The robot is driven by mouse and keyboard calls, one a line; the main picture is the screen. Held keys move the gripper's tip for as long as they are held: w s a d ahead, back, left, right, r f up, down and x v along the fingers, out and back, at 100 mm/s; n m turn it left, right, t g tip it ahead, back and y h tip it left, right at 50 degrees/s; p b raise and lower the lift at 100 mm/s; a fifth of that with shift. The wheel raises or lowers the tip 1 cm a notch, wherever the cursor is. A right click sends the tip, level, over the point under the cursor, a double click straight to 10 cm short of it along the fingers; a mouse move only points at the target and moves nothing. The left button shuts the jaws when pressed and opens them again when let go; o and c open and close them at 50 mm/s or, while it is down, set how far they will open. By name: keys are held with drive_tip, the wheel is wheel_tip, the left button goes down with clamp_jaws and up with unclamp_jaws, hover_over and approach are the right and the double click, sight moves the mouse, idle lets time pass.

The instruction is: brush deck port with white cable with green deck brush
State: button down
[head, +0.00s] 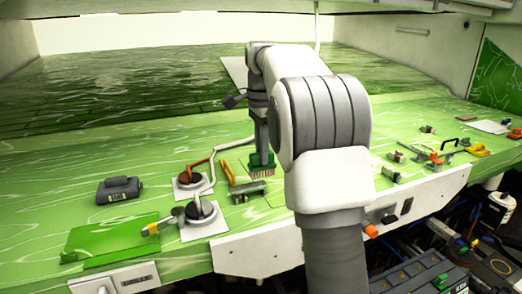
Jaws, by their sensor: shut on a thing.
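My gripper (260,148) points down and is shut on the green deck brush (262,160). The brush's pale bristles face down, just above or at the deck; contact is unclear. Two round deck ports on pale square plates lie to the left of the brush. The rear port (189,182) has an orange cable at it. A white cable (212,174) curves down past the rear port's right side and seems to end at the front port (199,211), which has a dark top. The brush is apart from both ports.
A grey-green metal fitting (248,188) and a yellow tool (228,172) lie between ports and brush. A dark box (118,189) and a green plate (110,238) are at left. Several small fittings lie right of my arm. The deck ends at a white front edge (260,250).

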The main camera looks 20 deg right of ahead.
drive_tip(key=shift+f+b, duration=4.15)
drive_tip(key=shift+f, duration=2.55)
drive_tip(key=shift+f, duration=0.3)
drive_tip(key=c, duration=0.6)
unclamp_jaws()
